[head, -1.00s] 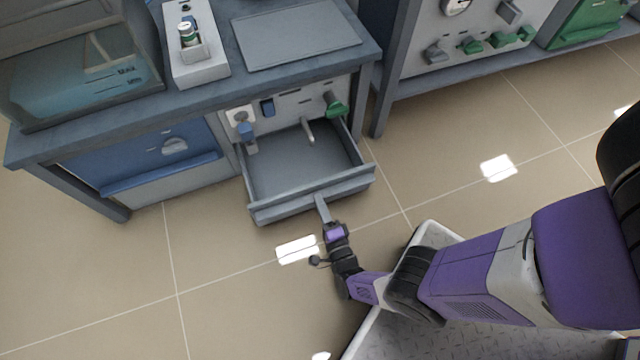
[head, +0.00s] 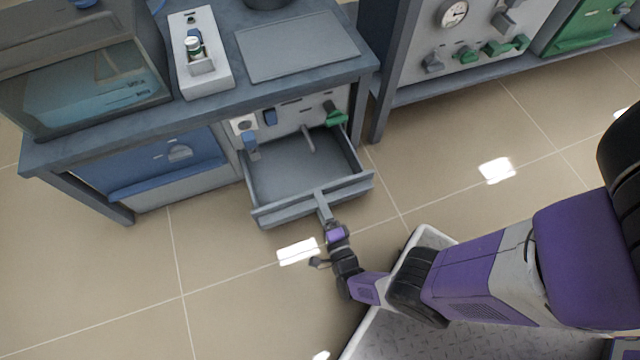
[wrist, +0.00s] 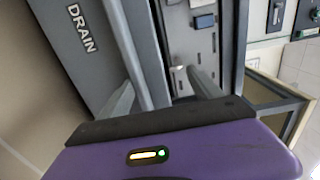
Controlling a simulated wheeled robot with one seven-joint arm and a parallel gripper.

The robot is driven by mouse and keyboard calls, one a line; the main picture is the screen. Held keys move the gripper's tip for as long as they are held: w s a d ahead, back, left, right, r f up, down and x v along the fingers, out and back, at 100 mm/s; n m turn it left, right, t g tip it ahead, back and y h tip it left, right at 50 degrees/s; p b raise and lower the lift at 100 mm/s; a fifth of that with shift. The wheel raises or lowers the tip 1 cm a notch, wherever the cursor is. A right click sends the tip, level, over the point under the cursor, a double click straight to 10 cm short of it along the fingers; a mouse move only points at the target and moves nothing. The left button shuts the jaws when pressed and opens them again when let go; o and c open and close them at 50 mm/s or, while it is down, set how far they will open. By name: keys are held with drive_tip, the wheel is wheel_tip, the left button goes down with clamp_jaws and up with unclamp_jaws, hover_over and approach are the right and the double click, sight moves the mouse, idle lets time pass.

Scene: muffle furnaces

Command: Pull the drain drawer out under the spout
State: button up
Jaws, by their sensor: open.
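The grey drain drawer (head: 305,178) is pulled out from the bench front and appears empty. Its front panel carries the label "DRAIN" in the wrist view (wrist: 84,28). The spout (head: 308,138) sticks out of the panel above the drawer, over its inside. My gripper (head: 322,207) is at the middle of the drawer's front; in the wrist view its two fingers (wrist: 172,98) reach to the front's top edge. The gripper is open, with the fingers on either side of the drawer's wall. Whether they touch it cannot be told.
A blue valve handle (head: 250,142) and a green one (head: 335,114) sit on the panel above the drawer. A blue door (head: 150,165) is to the left. A tray with a small jar (head: 194,44) stands on the bench. Tiled floor (head: 235,290) is clear in front.

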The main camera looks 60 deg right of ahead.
drive_tip(key=o, duration=0.6)
drive_tip(key=r+p, duration=0.2)
drive_tip(key=r, duration=0.1)
drive_tip(key=r+p, duration=0.3)
drive_tip(key=r, duration=0.1)
drive_tip(key=r+p, duration=0.3)
drive_tip(key=shift+w+a+r, duration=0.1)
drive_tip(key=shift+w+r, duration=0.05)
drive_tip(key=shift+w, duration=0.2)
drive_tip(key=shift+c, duration=0.2)
drive_tip(key=shift+r+p, duration=0.5)
drive_tip(key=shift+r, duration=0.15)
drive_tip(key=c, duration=0.7)
drive_tip(key=shift+s+r+p, duration=0.15)
drive_tip(key=shift+r+p, duration=1.1)
drive_tip(key=shift+p, duration=0.05)
drive_tip(key=shift+s+r+p, duration=0.15)
drive_tip(key=shift+r+p, duration=1.1)
